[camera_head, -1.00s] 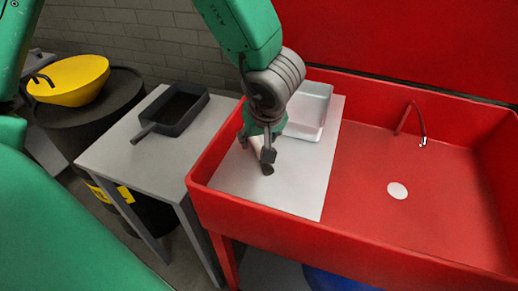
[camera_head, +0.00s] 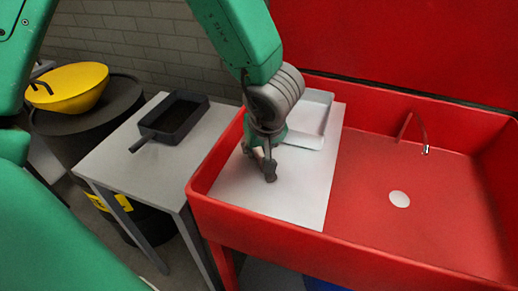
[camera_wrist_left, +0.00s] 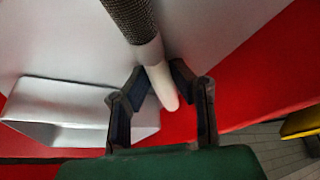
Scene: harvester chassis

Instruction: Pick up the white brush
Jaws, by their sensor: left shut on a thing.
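The white brush (camera_wrist_left: 157,70) has a white handle and a dark bristled part that runs out at the top of the left wrist view. My left gripper (camera_wrist_left: 160,84) has its two dark fingers closed on either side of the white handle. In the head view the left gripper (camera_head: 263,163) points down over the white board (camera_head: 300,192) at the left end of the red sink. There the brush is mostly hidden by the fingers, and I cannot tell whether it touches the board. My right gripper is not in view.
A white tray (camera_head: 314,112) stands on the board behind the gripper. The red sink basin (camera_head: 440,200) with a tap (camera_head: 424,140) lies open to the right. A grey table (camera_head: 115,160) with a black pan (camera_head: 176,118) stands left, beside a yellow bowl (camera_head: 75,84).

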